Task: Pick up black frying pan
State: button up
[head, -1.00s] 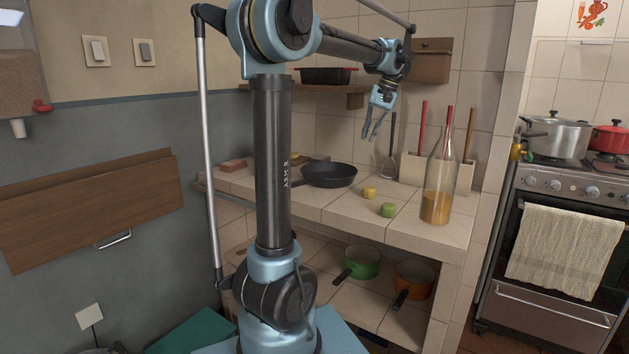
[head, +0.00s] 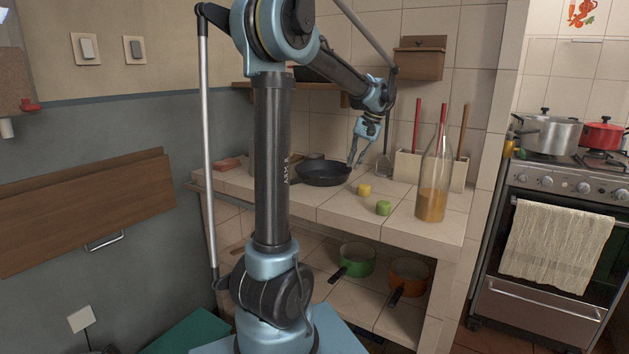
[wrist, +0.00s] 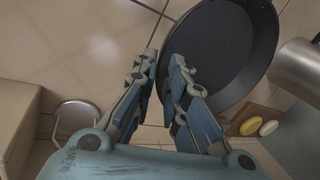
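The black frying pan (head: 322,173) sits on the tiled counter, its round bowl facing up. In the head view its handle is largely hidden behind my arm. It also shows in the wrist view (wrist: 228,50), where its near rim passes by my fingertips. My gripper (head: 357,160) points downward just above and to the right of the pan's rim. In the wrist view my gripper (wrist: 164,62) has its two fingers apart, with counter tiles showing between them and nothing held. The right finger overlaps the pan's edge in that view; whether it touches cannot be told.
A yellow item (head: 364,190) and a green item (head: 383,208) lie on the counter (head: 345,214) in front. A tall bottle (head: 434,180) stands at right near a utensil holder (head: 408,166). A shelf hangs behind. Green (head: 357,260) and orange (head: 408,274) pots sit below.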

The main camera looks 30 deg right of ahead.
jog(key=shift+a+x, duration=0.15)
jog(key=shift+x, duration=1.2)
jog(key=shift+a+x, duration=0.15)
jog(key=shift+x, duration=1.15)
jog(key=shift+s, duration=0.15)
grip_shut()
jog(key=shift+r, duration=0.15)
jog(key=shift+s+a+r, duration=0.1)
jog(key=shift+a+r, duration=0.1)
notch_tip(320, 180, up, 7)
jog(key=shift+a+f, duration=0.1)
jog(key=shift+f, duration=0.05)
jog(key=s+a, duration=0.5)
jog(key=a, duration=0.3)
jog(key=s+a, duration=0.5)
jog(key=a, duration=0.3)
jog(key=shift+a, duration=0.35)
